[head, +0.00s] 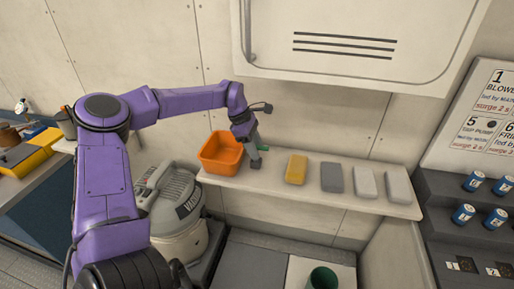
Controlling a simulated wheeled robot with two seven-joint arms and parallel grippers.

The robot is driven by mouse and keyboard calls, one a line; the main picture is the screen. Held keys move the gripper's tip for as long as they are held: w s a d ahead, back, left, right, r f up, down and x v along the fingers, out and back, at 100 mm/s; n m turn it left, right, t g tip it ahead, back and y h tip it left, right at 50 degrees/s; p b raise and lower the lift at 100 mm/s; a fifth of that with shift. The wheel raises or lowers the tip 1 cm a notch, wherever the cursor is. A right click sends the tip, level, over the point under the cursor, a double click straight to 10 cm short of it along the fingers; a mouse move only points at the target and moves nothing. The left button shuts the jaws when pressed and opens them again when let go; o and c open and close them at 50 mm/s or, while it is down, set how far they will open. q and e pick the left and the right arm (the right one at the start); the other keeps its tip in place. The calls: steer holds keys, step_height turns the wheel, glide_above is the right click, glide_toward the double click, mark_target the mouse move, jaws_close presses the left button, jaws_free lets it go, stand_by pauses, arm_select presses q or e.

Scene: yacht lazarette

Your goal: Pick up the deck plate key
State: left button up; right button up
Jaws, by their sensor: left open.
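My left gripper (256,158) is open at the end of the purple arm that comes in from the left. It points down just above or at the pale shelf (310,191), to the right of an orange bin (221,155). A small green item (264,149) shows right beside the gripper, partly hidden by it. I cannot tell whether this is the deck plate key, and no other thing in view is clearly that key. I cannot tell whether the gripper touches the green item. My right gripper is out of view.
A yellow block (296,169), a dark grey block (332,178) and two lighter grey blocks (366,182) lie along the shelf to the right. A vacuum (170,205) stands below left. A green cup (321,279) stands low in front. Blue cans (474,180) sit at far right.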

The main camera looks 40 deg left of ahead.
arm_select(q)
steer(key=shift+w+d+f, duration=0.15)
steer(key=shift+d+f, duration=0.05)
steer(key=shift+f, duration=0.65)
jaws_close()
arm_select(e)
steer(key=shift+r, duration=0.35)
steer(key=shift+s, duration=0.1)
